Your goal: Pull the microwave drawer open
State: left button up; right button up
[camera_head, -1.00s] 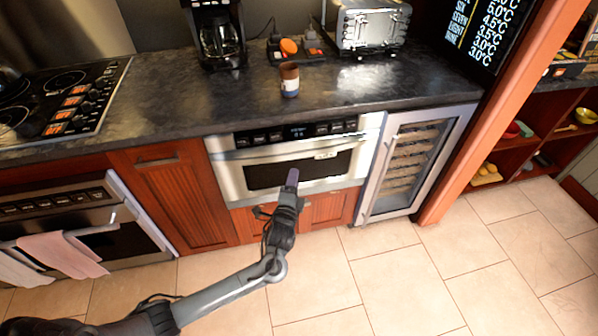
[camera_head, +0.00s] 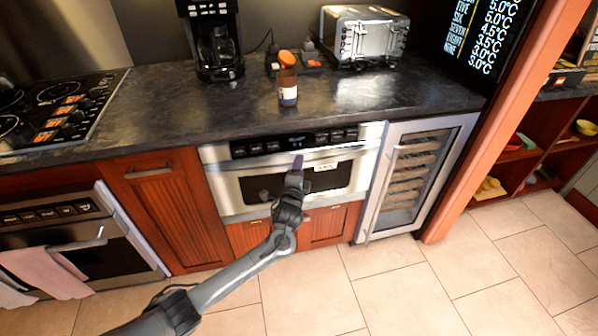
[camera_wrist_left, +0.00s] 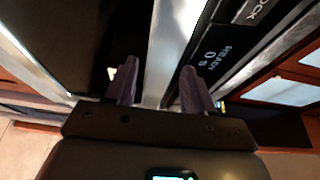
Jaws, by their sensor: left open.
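The microwave drawer (camera_head: 233,187) is a steel unit under the counter, with a dark window, a control panel above it and a long horizontal handle (camera_head: 243,162). The drawer front looks closed. My right gripper is not seen.
The dark counter (camera_head: 380,100) overhangs the drawer and holds a coffee maker (camera_head: 214,45), a jar (camera_head: 287,90) and a toaster (camera_head: 362,38). A wine cooler (camera_head: 408,175) adjoins on the right, a wooden cabinet (camera_head: 165,215) on the left. The tiled floor (camera_head: 400,285) in front is clear.

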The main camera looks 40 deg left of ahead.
pick_arm(q)
jog(key=shift+w+a, duration=0.1)
jog(key=shift+w, duration=0.15)
jog(key=shift+c, duration=0.3)
grip_shut()
